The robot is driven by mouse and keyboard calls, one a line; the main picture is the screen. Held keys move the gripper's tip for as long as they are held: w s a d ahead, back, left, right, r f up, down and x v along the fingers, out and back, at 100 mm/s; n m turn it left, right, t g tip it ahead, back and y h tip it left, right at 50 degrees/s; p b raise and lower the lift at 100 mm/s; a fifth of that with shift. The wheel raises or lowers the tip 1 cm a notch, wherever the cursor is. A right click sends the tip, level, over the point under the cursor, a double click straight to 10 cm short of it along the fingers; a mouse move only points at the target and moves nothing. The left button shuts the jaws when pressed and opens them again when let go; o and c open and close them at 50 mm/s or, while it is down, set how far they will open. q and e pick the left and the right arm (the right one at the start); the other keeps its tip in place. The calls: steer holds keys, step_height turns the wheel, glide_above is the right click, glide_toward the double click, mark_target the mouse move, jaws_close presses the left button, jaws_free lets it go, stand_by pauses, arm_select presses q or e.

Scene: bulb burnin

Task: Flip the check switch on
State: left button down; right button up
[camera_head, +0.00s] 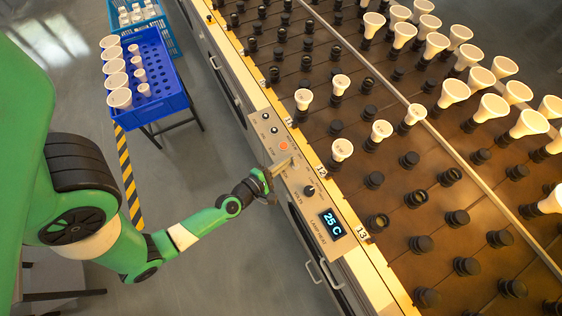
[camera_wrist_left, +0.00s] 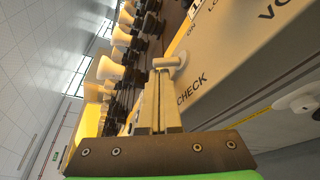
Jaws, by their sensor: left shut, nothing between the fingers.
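The check switch (camera_wrist_left: 170,62) is a pale lever on the grey control panel (camera_wrist_left: 240,75), with the word CHECK printed beside it. My left gripper (camera_wrist_left: 158,82) is shut and empty, its fingertips right at the lever; I cannot tell if they touch it. In the head view my left gripper (camera_head: 281,167) reaches in over the panel's near edge and hides most of the switch. Whether the switch is on or off is not clear. My right gripper is in neither view.
A blue crate (camera_head: 165,106) with bulbs stands at upper left.

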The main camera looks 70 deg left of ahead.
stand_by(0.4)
arm_select(q)
steer(key=shift+d+m, duration=0.1)
steer(key=shift+m, duration=0.5)
steer(key=shift+r+m+t+y+b, duration=0.1)
steer(key=shift+m+t+y+b, duration=0.25)
steer(key=shift+m+y, duration=0.25)
